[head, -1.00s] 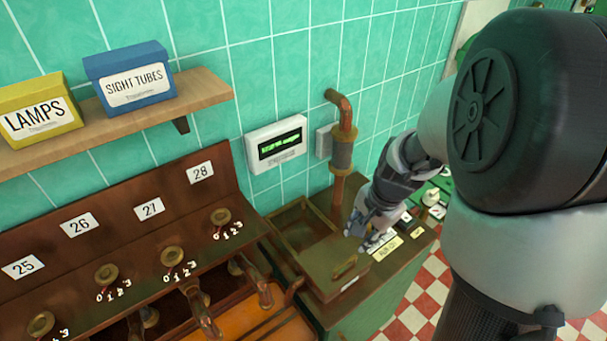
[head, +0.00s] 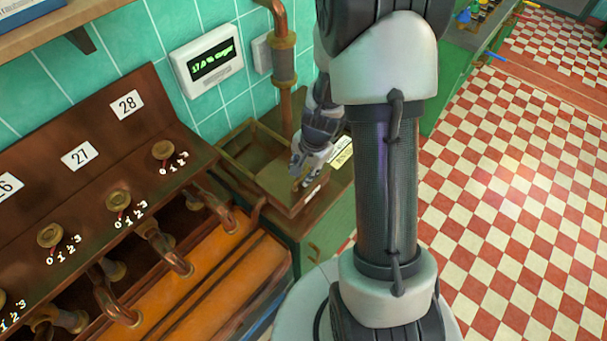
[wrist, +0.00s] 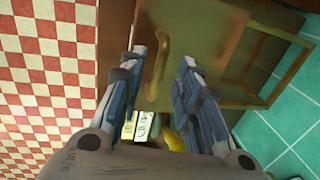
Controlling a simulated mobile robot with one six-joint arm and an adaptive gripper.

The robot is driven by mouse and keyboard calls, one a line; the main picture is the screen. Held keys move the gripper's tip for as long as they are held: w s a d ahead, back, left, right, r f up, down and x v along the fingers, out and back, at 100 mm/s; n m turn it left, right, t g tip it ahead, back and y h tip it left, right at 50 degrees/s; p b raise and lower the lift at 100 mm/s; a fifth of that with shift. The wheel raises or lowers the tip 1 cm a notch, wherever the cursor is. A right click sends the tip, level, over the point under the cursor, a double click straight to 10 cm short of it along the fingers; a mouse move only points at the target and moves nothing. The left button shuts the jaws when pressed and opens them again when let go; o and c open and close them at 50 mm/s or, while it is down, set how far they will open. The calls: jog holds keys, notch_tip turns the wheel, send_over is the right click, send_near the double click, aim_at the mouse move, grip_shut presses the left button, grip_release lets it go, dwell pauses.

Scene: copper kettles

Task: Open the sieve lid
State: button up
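The sieve lid (head: 275,184) is a flat brown plate on the front part of a brown box beside the wall. In the wrist view the lid (wrist: 188,22) fills the top middle. Its curved brass handle (wrist: 155,68) shows between my gripper's fingers, nearer the left one. My gripper (wrist: 161,60) is open, with a gap on both sides of the handle. In the head view my gripper (head: 300,172) is over the lid by the handle, and its fingers partly hide it. The box's far part (head: 243,150) is uncovered.
A copper pipe (head: 283,70) rises behind the box. A wall display (head: 208,60) hangs above it. Numbered stations with valves (head: 165,152) and pipes stand to the left. The checkered floor (head: 500,200) at right is clear.

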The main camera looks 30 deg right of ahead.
jog(key=shift+w+f, duration=0.1)
jog(key=shift+f, duration=0.35)
grip_shut()
dwell(0.6)
